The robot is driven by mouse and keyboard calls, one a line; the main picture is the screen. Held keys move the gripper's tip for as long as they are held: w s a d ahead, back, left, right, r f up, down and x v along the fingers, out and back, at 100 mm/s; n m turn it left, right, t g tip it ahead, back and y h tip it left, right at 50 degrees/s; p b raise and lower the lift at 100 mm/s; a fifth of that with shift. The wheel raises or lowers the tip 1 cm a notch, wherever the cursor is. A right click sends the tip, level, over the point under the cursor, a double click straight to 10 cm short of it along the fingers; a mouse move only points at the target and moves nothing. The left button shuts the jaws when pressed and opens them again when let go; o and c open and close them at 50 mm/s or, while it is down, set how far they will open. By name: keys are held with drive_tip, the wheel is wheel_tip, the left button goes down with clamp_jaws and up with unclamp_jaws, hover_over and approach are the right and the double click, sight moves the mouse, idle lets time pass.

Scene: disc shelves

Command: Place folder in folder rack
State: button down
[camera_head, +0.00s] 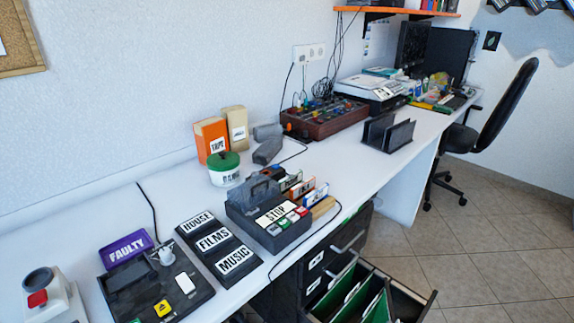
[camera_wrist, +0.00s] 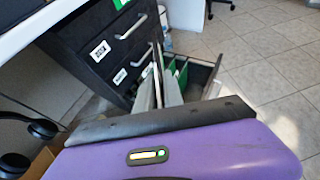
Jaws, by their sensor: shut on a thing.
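My gripper (camera_wrist: 158,84) shows in the wrist view, with its purple body and black front plate at the bottom. Its two pale fingers point away from me, in front of the open drawer. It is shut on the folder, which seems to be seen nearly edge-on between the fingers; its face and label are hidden. The head view does not show my gripper. The black folder rack (camera_head: 390,136), with upright plates, stands on the desk near its front edge in the head view. It does not show in the wrist view.
The open drawer (camera_head: 430,303) below the desk holds green folders (camera_head: 377,307) with white tabs. A black machine (camera_head: 265,212), labelled disc boxes (camera_head: 213,240) and a purple FAULTY bin (camera_head: 126,247) crowd the near desk. Some bare desk lies beside the rack. A chair (camera_head: 490,115) stands behind.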

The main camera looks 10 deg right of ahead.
drive_tip(key=a+r+n+y, duration=0.1)
drive_tip(key=a+n+y, duration=0.2)
drive_tip(key=a, duration=0.4)
drive_tip(key=r+p, duration=0.2)
drive_tip(key=p, duration=0.3)
drive_tip(key=s+r+p, duration=0.1)
drive_tip(key=p, duration=0.4)
drive_tip(key=a+r+p, duration=0.1)
drive_tip(key=r+p, duration=0.1)
drive_tip(key=p, duration=0.3)
drive_tip(key=shift+s+r, duration=0.3)
drive_tip(key=shift+r, duration=0.05)
drive_tip(key=shift+f+t, duration=0.1)
drive_tip(key=shift+t, duration=0.2)
